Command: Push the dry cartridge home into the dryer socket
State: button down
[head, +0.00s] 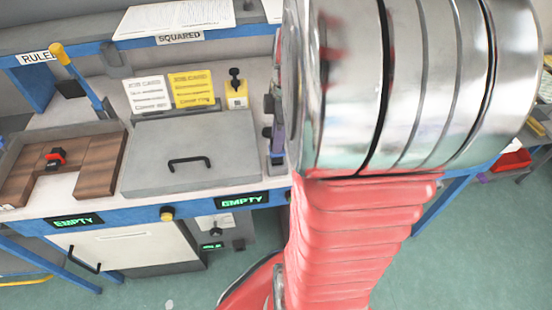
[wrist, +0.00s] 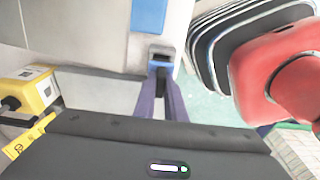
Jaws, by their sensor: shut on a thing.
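My gripper (wrist: 160,88) shows in the wrist view as two purple fingers closing on a small dark grey block with a blue-tinted face, which I take to be the dry cartridge (wrist: 160,54). Its far end is hard to make out. In the head view my gripper (head: 277,142) hangs near the bench's right front corner, largely hidden by my arm. A pale unit with a small green-lit display (head: 211,246) and a dark knob stands below the bench front. I cannot tell for sure where the dryer socket is, nor whether the cartridge touches it.
A grey lid with a black handle (head: 190,164) lies on the bench. Left of it is a wooden block (head: 98,168) with a red and black piece. Green floor (head: 470,230) is open at right.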

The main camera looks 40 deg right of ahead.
jog(key=shift+r, duration=2)
